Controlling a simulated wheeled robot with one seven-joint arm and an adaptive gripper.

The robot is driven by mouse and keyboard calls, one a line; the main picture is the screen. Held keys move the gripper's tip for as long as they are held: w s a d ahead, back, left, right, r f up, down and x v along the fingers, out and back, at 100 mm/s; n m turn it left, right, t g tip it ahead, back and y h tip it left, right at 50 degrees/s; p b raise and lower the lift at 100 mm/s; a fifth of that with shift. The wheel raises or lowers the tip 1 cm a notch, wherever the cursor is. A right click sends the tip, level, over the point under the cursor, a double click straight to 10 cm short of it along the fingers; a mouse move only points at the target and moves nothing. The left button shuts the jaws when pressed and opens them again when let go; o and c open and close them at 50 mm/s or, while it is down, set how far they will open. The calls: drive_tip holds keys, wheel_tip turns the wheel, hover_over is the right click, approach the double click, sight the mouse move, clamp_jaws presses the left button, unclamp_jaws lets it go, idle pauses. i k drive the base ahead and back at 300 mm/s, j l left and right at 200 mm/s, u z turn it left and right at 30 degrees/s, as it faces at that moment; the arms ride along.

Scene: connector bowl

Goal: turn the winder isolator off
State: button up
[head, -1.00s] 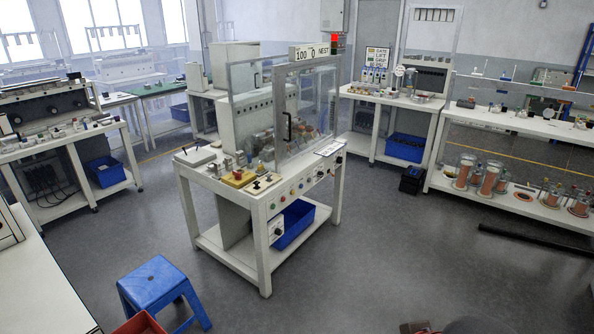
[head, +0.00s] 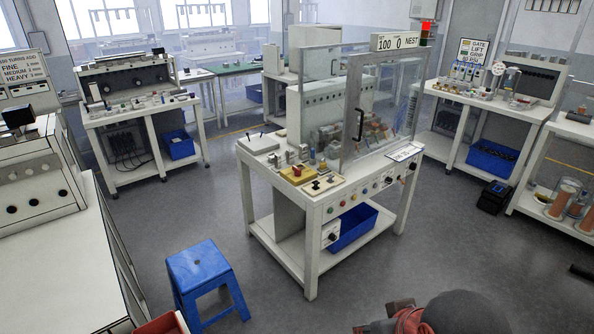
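No label in view names the winder isolator, so I cannot tell for certain which control it is. A red knob on a yellow base (head: 297,173) sits on the near left part of the central bench top. A white box with a dark round knob (head: 331,234) is mounted low at the front of the same bench (head: 318,207). The position of either knob is too small to read. My gripper's fingers do not show. A dark rounded shape at the bottom edge seems to be part of my own arm.
A blue stool (head: 198,268) stands on the floor left of the central bench, with a red bin (head: 163,324) before it. A white bench (head: 62,265) fills the near left. A blue crate (head: 353,228) is on the bench's lower shelf.

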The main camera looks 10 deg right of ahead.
sight(298, 172)
drive_tip(key=k+l, duration=0.1)
drive_tip(key=l, duration=0.4)
drive_tip(key=i+l, duration=0.15)
drive_tip(key=i, duration=0.35)
drive_tip(key=i+l+u, duration=0.1)
drive_tip(key=i, duration=0.45)
drive_tip(key=i+l, duration=0.25)
drive_tip(key=i, duration=0.25)
drive_tip(key=i+j, duration=0.2)
drive_tip(key=i, duration=0.45)
drive_tip(key=i+j+u, duration=0.15)
drive_tip(key=i, duration=0.5)
